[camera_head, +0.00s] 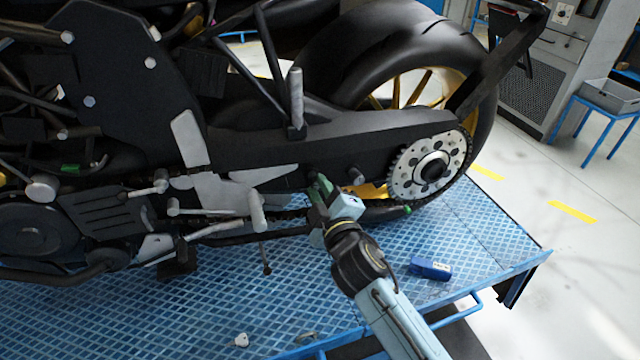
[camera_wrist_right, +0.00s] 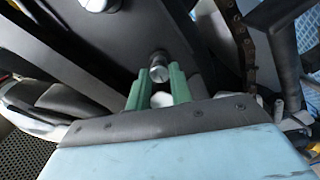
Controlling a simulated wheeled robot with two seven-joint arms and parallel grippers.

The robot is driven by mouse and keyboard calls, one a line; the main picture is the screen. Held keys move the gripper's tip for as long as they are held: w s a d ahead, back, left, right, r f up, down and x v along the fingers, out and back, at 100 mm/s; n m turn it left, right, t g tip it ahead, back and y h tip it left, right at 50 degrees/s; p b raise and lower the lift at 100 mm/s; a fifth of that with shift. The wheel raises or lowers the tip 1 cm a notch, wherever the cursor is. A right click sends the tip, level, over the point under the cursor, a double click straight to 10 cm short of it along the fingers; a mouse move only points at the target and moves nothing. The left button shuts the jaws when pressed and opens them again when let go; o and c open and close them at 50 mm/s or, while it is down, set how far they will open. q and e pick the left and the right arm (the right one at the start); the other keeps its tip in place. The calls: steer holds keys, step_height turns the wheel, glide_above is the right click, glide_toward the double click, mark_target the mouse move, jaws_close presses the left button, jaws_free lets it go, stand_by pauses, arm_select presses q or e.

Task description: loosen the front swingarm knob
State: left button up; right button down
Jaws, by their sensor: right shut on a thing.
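The motorcycle's black swingarm (camera_head: 290,148) runs back to the rear sprocket. My right gripper (camera_head: 320,188) is at its lower side, left of the sprocket, with its green fingers against this area. In the right wrist view the fingers (camera_wrist_right: 158,90) are shut on a pale knob (camera_wrist_right: 161,99), seen between them. This looks like the front swingarm knob; in the head view the fingers hide it. A silver knob also sits on the swingarm right of the gripper in the head view (camera_head: 356,175). My left gripper is not in view.
The toothed sprocket (camera_head: 404,178) and rear tire (camera_head: 482,115) are close on the right. A footpeg (camera_head: 256,210) sticks out left of the gripper. A blue box (camera_head: 430,268) and small white piece (camera_head: 241,340) lie on the blue platform (camera_head: 350,290), otherwise mostly clear in front.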

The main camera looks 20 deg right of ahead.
steer(key=n+p, duration=0.1)
steer(key=n, duration=0.2)
steer(key=shift+r+n, duration=0.1)
steer(key=shift+n, duration=0.2)
steer(key=shift+n+p, duration=0.5)
steer(key=shift+n, duration=1)
steer(key=c, duration=1.3)
jaws_free()
steer(key=shift+o, duration=0.2)
steer(key=s+b, duration=0.2)
steer(key=s, duration=1.1)
steer(key=shift+s+d, duration=0.2)
steer(key=shift+d, duration=0.05)
